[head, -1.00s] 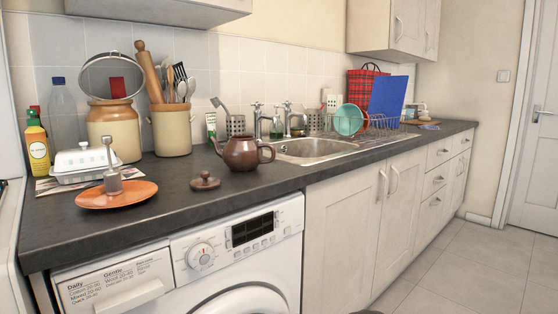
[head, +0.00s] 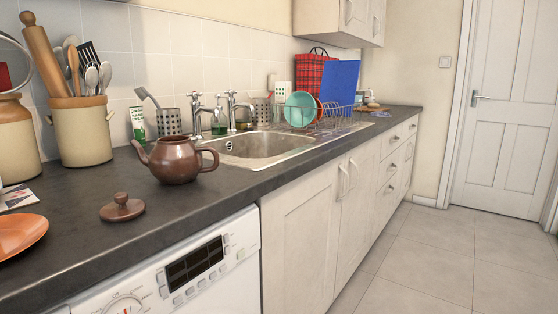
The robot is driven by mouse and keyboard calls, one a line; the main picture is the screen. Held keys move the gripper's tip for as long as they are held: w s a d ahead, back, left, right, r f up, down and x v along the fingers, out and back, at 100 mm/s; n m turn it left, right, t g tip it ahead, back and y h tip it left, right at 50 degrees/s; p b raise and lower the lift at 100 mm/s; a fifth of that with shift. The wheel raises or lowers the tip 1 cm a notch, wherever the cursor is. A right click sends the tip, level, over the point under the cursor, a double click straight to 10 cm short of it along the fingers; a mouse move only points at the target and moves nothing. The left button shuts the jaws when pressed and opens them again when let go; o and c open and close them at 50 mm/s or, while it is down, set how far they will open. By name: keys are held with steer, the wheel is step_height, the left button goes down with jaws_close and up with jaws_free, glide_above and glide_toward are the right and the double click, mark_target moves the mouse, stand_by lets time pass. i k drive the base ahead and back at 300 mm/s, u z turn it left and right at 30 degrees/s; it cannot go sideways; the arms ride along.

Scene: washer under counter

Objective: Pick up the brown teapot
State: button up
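The brown teapot (head: 175,160) stands upright on the dark counter, left of the sink. Its spout points left and its handle points right, toward the sink. Its top is open, and a brown lid with a knob (head: 122,208) lies on the counter in front of it, apart from it. My gripper is not in view.
The metal sink (head: 255,148) with two taps lies right of the teapot. A utensil crock (head: 82,135) stands behind left, and an orange plate (head: 18,234) lies at the left edge. The washer (head: 190,275) is below the counter. The floor (head: 430,260) at right is clear.

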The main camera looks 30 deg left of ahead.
mark_target(174, 159)
steer(key=z, duration=0.5)
steer(key=k, duration=1.2)
steer(key=u, duration=1.5)
steer(key=i, duration=0.35)
steer(key=u, duration=0.05)
